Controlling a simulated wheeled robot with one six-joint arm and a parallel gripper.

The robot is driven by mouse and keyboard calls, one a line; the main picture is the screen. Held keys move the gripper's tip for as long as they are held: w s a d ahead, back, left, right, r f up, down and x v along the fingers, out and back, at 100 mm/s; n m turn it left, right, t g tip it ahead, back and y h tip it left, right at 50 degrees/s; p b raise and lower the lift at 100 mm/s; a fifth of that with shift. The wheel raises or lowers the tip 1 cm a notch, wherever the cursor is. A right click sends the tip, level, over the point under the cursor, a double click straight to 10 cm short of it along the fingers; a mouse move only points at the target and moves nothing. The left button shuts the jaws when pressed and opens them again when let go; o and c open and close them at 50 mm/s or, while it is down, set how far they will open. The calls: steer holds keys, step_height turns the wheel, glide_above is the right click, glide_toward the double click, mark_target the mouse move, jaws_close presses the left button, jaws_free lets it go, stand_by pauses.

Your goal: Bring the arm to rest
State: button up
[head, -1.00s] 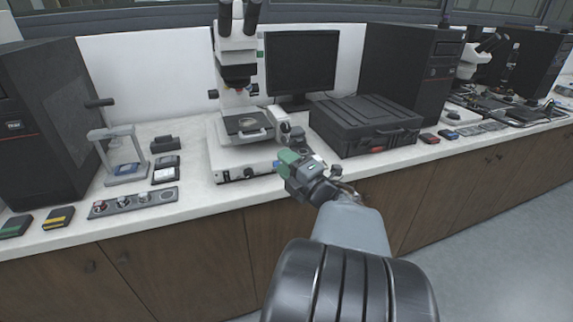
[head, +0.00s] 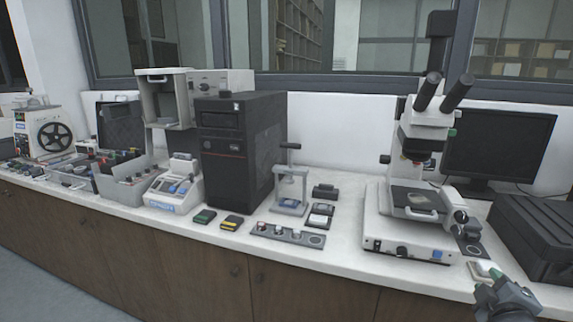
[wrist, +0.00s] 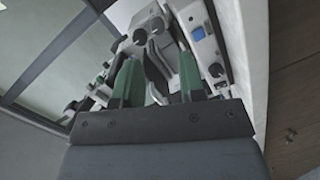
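My gripper (head: 490,275) is at the lower right of the head view, by the counter's front edge and to the right of the microscope's base. In the wrist view my gripper (wrist: 158,82) has its two green fingers apart, with nothing seen held between them. The white microscope (head: 418,190) with black eyepieces stands upright on the counter; its knobs and base also show beyond the fingers in the wrist view. Most of my arm is out of the head view.
A black case (head: 545,235) lies right of the microscope, before a monitor (head: 498,150). A small press (head: 290,190), a knob strip (head: 288,235) and a black computer tower (head: 240,150) stand to its left. The floor before the cabinets is clear.

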steer(key=s+a+f+m+g+y+p, duration=0.2)
steer(key=s+a+m+g+y+p, duration=0.15)
steer(key=a+m+g+p, duration=0.55)
steer(key=a+r+g+y+p, duration=0.1)
steer(key=a+r, duration=0.3)
steer(key=a, duration=0.5)
steer(key=a+r+y+p, duration=0.3)
steer(key=a+r, duration=0.1)
steer(key=a, duration=0.6)
steer(key=shift+s+r+n+g+p, duration=0.3)
steer(key=shift+s+g+p, duration=0.1)
steer(key=shift+s, duration=0.05)
steer(key=shift+d, duration=0.1)
